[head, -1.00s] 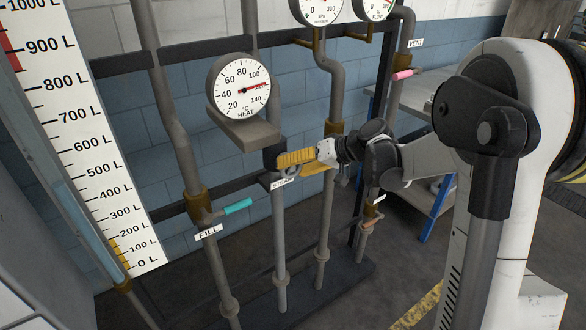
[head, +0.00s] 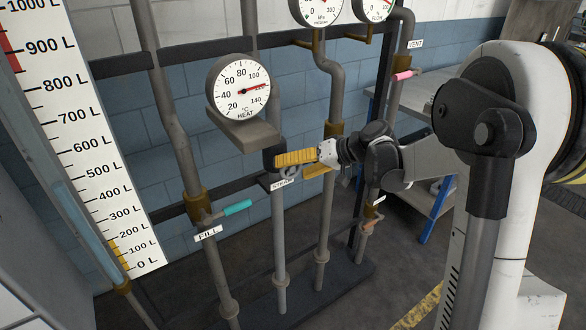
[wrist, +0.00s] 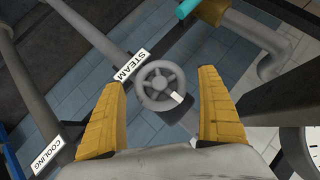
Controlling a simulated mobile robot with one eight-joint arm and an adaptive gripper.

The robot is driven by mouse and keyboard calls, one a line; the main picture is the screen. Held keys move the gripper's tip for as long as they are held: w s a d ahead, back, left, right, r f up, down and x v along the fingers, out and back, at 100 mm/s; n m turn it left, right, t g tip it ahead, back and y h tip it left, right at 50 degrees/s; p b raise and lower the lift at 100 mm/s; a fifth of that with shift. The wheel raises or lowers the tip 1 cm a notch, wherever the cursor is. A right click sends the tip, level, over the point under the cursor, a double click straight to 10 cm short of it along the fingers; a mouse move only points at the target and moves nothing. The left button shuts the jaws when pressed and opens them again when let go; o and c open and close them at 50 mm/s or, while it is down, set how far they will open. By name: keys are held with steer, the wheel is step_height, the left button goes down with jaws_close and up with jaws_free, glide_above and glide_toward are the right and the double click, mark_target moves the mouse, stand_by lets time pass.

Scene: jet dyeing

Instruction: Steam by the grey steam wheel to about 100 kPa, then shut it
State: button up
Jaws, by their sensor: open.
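The grey steam wheel (wrist: 160,86) shows in the wrist view, spoked, with a white mark on its lower right rim. The STEAM label (wrist: 131,64) is beside it; this label also shows in the head view (head: 283,184). My gripper (wrist: 162,82) is open, with one yellow finger on each side of the wheel and gaps between. In the head view my gripper (head: 296,163) is at the steam pipe and partly hides the wheel. The kPa gauge (head: 316,9) is cut off by the top edge, and its needle cannot be read.
The HEAT gauge (head: 239,88) stands just above my gripper, its needle between 100 and 140. The teal FILL handle (head: 237,207) is to the left. The pink VENT handle (head: 403,75) is at upper right. A COOLING label (wrist: 47,156) shows at lower left in the wrist view. Vertical pipes flank the wheel.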

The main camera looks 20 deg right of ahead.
steer(key=v, duration=1.2)
steer(key=shift+w, duration=0.1)
steer(key=s+a+f+g+h, duration=0.15)
steer(key=s+a+h, duration=0.25)
steer(key=s+a, duration=0.6)
steer(key=s+d+f+h, duration=0.1)
steer(key=s+h, duration=0.1)
steer(key=s, duration=0.4)
steer(key=s+f+t+h, duration=0.1)
steer(key=s+f+h, duration=0.1)
steer(key=s, duration=0.5)
steer(key=shift+d+h, duration=0.4)
steer(key=shift+f, duration=0.1)
